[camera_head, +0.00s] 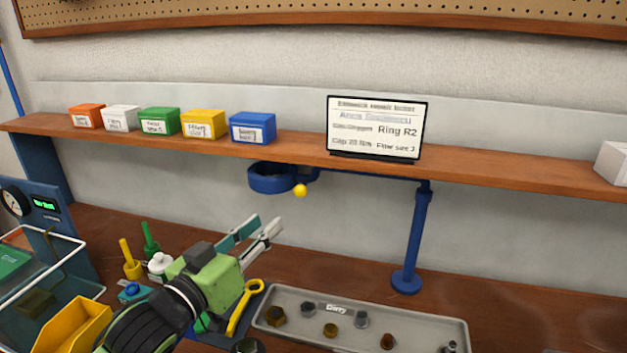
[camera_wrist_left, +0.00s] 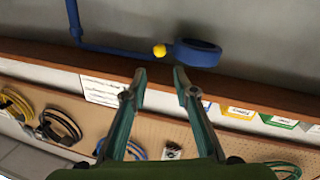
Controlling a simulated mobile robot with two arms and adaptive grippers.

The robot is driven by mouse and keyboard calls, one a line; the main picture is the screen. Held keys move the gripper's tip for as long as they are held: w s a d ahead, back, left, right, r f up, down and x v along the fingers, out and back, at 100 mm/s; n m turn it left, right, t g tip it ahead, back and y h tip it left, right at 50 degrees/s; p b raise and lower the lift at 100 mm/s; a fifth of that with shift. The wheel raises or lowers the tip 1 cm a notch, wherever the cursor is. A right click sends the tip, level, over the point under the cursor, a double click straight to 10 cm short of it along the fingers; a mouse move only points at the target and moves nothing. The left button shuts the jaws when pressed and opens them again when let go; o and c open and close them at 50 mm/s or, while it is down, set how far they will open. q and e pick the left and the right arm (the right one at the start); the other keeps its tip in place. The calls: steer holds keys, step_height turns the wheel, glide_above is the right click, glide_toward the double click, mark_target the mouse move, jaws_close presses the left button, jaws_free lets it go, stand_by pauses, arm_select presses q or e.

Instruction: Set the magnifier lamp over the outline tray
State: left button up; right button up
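The magnifier lamp is a blue ring (camera_head: 273,179) with a yellow knob (camera_head: 301,190), on an arm from a blue post (camera_head: 417,235). The ring hangs below the shelf edge. The ring (camera_wrist_left: 198,52) and knob (camera_wrist_left: 159,50) also show in the left wrist view, beyond the fingertips. My left gripper (camera_head: 268,222) is open and empty, below and apart from the ring; its spread fingers show in the left wrist view (camera_wrist_left: 160,78). A dark blue tray with a yellow wrench (camera_head: 240,308), possibly the outline tray, is partly hidden by my left arm. My right gripper is not in view.
A grey tray labelled Dirty (camera_head: 345,340) holds several small parts. Several coloured boxes and a sign (camera_head: 376,128) stand on the wooden shelf (camera_head: 480,175). A yellow bin (camera_head: 72,330) and a clear-walled box are at left. The bench around the post is clear.

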mark_target(297, 194)
arm_select(q)
steer(key=p+x, duration=0.2)
steer(key=x, duration=1)
steer(key=shift+r+p, duration=0.1)
steer(key=shift+p, duration=0.2)
steer(key=shift+x, duration=0.85)
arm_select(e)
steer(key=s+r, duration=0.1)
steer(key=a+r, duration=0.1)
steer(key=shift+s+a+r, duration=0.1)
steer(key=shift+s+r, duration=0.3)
arm_select(q)
jaws_close()
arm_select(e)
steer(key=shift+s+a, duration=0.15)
